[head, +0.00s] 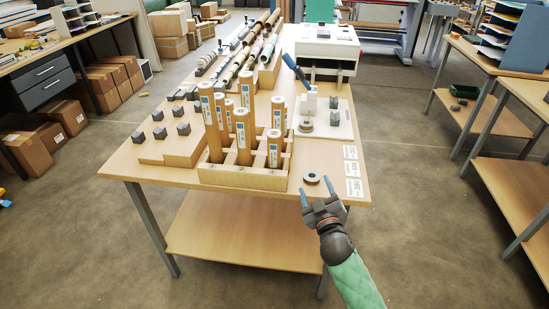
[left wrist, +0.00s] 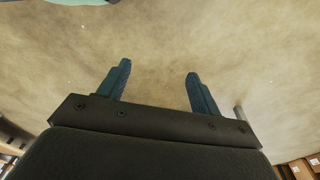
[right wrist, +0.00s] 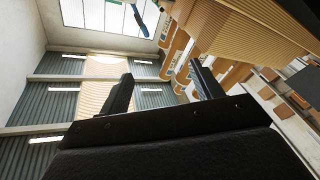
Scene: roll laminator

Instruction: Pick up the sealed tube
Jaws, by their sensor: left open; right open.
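Several brown cardboard tubes with white and blue labels stand upright in a wooden rack (head: 243,178) at the front of the table. A labelled tube (head: 274,149) stands at its front right, and a taller one (head: 243,137) near the middle. I cannot tell which is the sealed tube. My right gripper (head: 317,191) is open and empty at the table's front right edge, apart from the rack, next to a small ring. In the right wrist view its fingers (right wrist: 162,85) are spread with nothing between. My left gripper (left wrist: 158,85) is open and empty over bare floor; the head view does not show it.
A ring-shaped roll (head: 312,178) lies near the table's front right corner beside white label cards (head: 351,169). A wooden block with dark cubes (head: 172,142) stands to the left. A white machine (head: 328,46) stands at the back. Open floor lies right of the table.

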